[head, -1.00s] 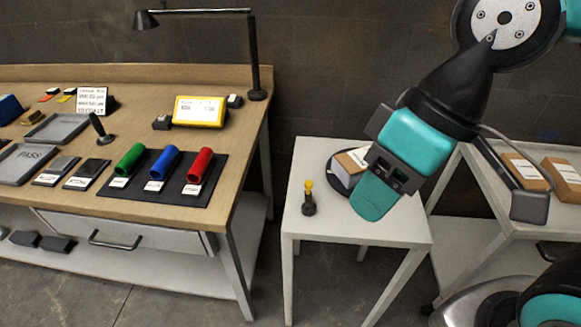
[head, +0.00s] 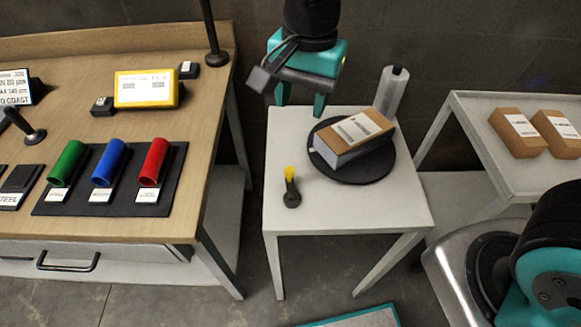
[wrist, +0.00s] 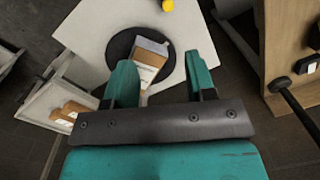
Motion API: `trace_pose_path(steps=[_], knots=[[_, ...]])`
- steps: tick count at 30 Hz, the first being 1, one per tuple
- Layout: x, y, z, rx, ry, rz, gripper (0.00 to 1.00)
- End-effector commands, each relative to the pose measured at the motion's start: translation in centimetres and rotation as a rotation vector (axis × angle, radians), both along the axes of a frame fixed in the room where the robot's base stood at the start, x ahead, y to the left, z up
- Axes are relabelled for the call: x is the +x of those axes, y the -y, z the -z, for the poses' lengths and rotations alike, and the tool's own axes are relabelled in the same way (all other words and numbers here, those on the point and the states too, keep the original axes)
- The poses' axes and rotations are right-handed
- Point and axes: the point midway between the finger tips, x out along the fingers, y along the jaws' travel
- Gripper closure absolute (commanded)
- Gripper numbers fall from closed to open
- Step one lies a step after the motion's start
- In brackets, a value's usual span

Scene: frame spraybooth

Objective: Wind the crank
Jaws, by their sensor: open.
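A small black crank post with a yellow knob (head: 291,188) stands at the front left of the white table (head: 245,0). Its yellow knob also shows at the top edge of the wrist view (wrist: 167,5). A black round turntable (head: 372,171) on the same table bears a brown and white box (head: 355,137). My gripper (head: 300,102) hangs at the table's back edge, behind the crank and apart from it. It is open and empty, its teal fingers pointing down. In the wrist view the box shows between the fingers (wrist: 160,75).
A pale roll (head: 393,92) stands upright behind the turntable. The wooden bench (head: 205,190) at left bears red, blue and green cylinders and a lamp post (head: 212,35). A white side table (head: 490,150) at right holds two brown boxes.

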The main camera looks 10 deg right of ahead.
Motion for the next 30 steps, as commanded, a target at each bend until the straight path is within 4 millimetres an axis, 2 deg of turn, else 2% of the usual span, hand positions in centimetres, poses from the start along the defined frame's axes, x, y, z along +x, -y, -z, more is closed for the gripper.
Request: trace_pose_path(steps=[1, 4, 7, 11, 24, 30], knots=[[0.8, -0.7, 1.2, -0.024, -0.005, 0.079, 0.5], [1.8, -1.4, 2.4, -0.056, -0.003, 0.203, 0.5], [2.2, -1.6, 3.2, -0.069, -0.002, 0.255, 0.5], [2.2, -1.5, 4.9, -0.072, -0.004, 0.264, 0.5], [2.1, -1.3, 14.8, -0.071, -0.006, 0.263, 0.5], [2.1, -1.3, 18.2, -0.07, -0.004, 0.263, 0.5]])
